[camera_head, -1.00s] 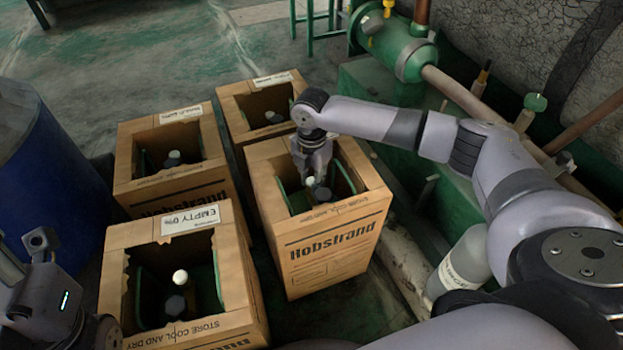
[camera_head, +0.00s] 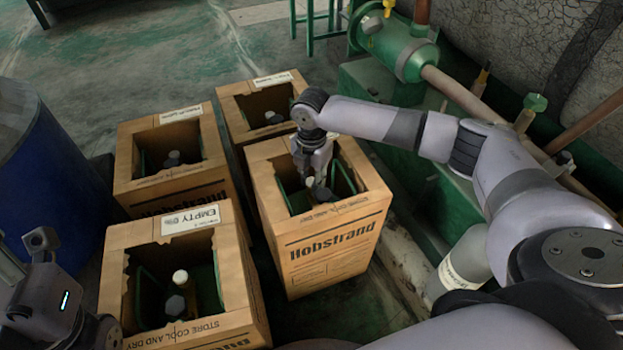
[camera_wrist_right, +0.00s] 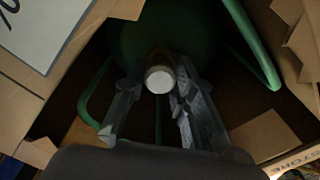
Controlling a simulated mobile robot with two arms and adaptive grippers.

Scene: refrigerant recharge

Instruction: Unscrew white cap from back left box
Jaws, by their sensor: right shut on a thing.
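The back left box (camera_head: 178,187) is an open cardboard carton with a dark fitting and a small pale top (camera_head: 173,155) inside.
The front left box (camera_head: 115,237), labelled EMPTY, holds a white-topped fitting (camera_head: 180,277). A back right box (camera_head: 228,92) stands beyond. A blue drum (camera_head: 45,180) is at the left, and green machinery with pipes (camera_head: 400,55) is at the right.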

